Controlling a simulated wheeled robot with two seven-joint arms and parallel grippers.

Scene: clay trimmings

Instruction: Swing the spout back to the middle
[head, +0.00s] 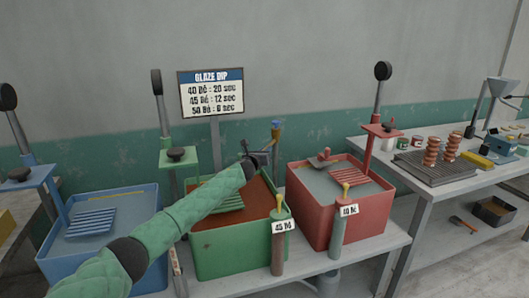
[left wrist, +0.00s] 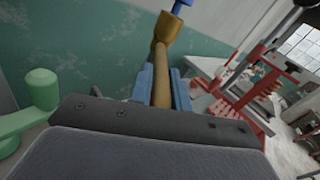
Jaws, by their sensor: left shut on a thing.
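The spout (head: 275,138) is a slim pipe with a blue and brass top, standing behind the gap between the green tub (head: 235,257) and the red tub (head: 318,215). My left gripper (head: 262,156) reaches over the back of the green tub to it. In the left wrist view the brown spout pipe (left wrist: 162,75) runs between the blue fingers (left wrist: 162,92), which are shut on it. A brass collar (left wrist: 167,30) shows at its far end. In the head view the gripper hides part of the spout. My right gripper is not in view.
A blue tub (head: 105,245) stands at left. Upright levers with black knobs (head: 383,70) rise by the tubs. A glaze sign (head: 211,93) stands behind. Tagged brown (head: 277,255) and grey (head: 337,238) cylinders stand at the front. A side table (head: 415,182) is at right.

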